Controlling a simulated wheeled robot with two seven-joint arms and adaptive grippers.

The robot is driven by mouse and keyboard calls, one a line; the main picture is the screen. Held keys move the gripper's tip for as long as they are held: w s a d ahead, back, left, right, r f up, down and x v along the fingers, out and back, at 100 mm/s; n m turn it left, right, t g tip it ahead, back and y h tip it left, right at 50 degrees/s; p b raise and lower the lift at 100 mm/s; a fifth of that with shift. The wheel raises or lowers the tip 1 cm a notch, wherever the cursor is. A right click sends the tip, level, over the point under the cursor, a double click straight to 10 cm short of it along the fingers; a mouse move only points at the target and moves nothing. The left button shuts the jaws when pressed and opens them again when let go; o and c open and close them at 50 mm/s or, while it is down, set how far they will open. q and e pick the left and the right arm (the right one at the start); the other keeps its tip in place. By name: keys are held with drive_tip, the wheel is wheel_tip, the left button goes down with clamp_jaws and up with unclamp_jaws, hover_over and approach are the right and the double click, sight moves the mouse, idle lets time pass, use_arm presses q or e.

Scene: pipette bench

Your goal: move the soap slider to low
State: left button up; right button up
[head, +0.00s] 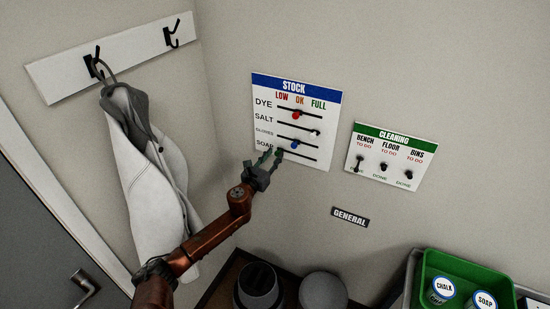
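The STOCK board (262,92) hangs on the wall with rows DYE, SALT, GLOVES and SOAP under the headings LOW, OK and FULL. The bottom SOAP track (302,155) runs to the right from my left gripper (270,157). The gripper's fingers are at the track's left end, by the SOAP label (264,144), under LOW. The soap knob does not show clearly; the fingertips cover that end. I cannot tell whether the fingers are open or shut, or whether they touch the knob. My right gripper is out of view.
Close above the SOAP track are a blue knob (295,144), a dark knob (315,133) and a red knob (296,115). The CLEANING board (395,137) is to the right. A white coat (150,175) hangs at left. A green bin (425,268) stands lower right.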

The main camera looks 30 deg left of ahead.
use_arm(q)
drive_tip(key=shift+o, duration=0.7)
drive_tip(key=shift+d, duration=0.1)
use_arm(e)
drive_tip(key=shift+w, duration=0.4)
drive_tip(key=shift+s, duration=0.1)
use_arm(q)
drive_tip(key=shift+s+f, duration=0.1)
drive_tip(key=shift+s, duration=0.05)
drive_tip(key=s, duration=1.1)
drive_tip(key=shift+s+d, duration=0.35)
drive_tip(key=shift+d, duration=0.1)
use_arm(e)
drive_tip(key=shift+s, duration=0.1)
